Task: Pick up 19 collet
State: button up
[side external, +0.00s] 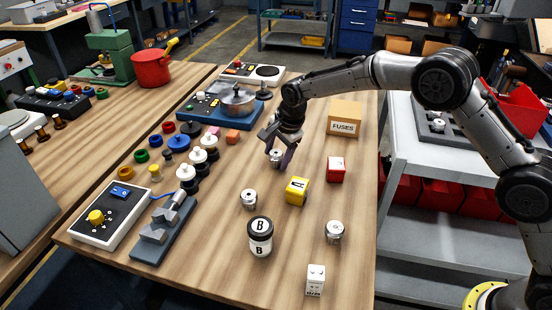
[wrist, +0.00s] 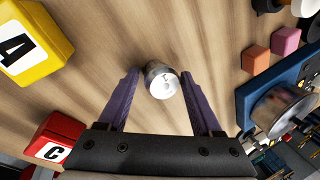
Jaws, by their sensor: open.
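Small silver collets with pale tops stand on the wooden table. One collet (side external: 276,158) stands at my gripper (side external: 280,151). In the wrist view this collet (wrist: 162,82) lies between the tips of the two purple fingers of my gripper (wrist: 160,80), with a gap on each side. My gripper is open and points down at it. The mark on its top is too small to read. A second collet (side external: 249,199) stands nearer the camera, and a third collet (side external: 334,231) stands to the right. I cannot tell which one is marked 19.
A yellow block marked A (side external: 297,191), a red block (side external: 336,169) and a black-and-white B canister (side external: 260,236) stand nearby. A FUSES box (side external: 344,118) stands behind to the right. A blue device with a metal pot (side external: 237,100) and white-topped pieces (side external: 187,174) are left.

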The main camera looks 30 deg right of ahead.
grip_shut()
jog(key=shift+r, duration=0.2)
